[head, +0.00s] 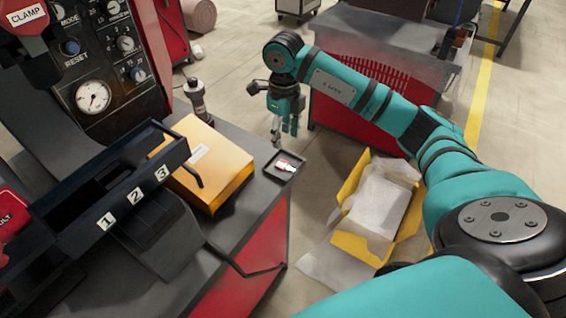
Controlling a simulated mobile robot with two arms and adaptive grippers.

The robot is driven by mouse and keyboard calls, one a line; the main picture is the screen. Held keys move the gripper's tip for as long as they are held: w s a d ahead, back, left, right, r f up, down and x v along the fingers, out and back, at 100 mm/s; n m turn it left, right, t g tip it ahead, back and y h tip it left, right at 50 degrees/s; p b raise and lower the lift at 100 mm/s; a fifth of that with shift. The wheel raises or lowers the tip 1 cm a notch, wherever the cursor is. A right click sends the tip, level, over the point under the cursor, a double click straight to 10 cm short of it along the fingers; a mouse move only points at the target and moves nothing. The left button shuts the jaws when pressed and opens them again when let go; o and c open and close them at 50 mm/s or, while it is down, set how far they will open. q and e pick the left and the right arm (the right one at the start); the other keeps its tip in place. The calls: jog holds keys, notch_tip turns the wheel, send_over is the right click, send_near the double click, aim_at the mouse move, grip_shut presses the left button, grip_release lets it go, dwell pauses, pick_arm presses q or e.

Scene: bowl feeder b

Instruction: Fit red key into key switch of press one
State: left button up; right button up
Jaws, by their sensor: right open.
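A small red and white item (286,166), which looks like the red key, lies in a shallow dark tray (273,177) at the bench corner. My right gripper (284,131) points down with its fingers apart and empty. In the picture it is just above the tray, apart from the key. The press panel (83,72) at the upper left carries a gauge and several round knobs, with labels such as MODE and RESET. I cannot tell which of them is the key switch. My left gripper is out of view.
A yellow-orange box (208,170) stands on the bench left of the tray. A dark rack (120,195) marked 1, 2, 3 lies in front of it. A grey cylindrical device (196,97) stands behind. An open yellow carton (376,210) is on the floor at right.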

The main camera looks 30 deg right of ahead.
aim_at(284, 165)
notch_tip(284, 165, down, 4)
jog(key=shift+w+r, duration=0.15)
jog(key=shift+r, duration=0.05)
notch_tip(284, 165, down, 3)
jog(key=shift+r+p, duration=0.1)
jog(key=shift+p, duration=0.5)
notch_tip(284, 165, down, 4)
jog(key=shift+d+r+p, duration=0.1)
jog(key=shift+r+p, duration=0.15)
jog(key=shift+p, duration=0.15)
jog(key=shift+f, duration=0.25)
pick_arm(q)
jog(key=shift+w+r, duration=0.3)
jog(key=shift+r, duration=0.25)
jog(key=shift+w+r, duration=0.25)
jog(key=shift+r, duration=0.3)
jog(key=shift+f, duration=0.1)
pick_arm(e)
jog(key=shift+f, duration=0.1)
jog(key=c, duration=0.6)
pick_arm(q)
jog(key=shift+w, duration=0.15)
pick_arm(e)
jog(key=shift+c, duration=0.5)
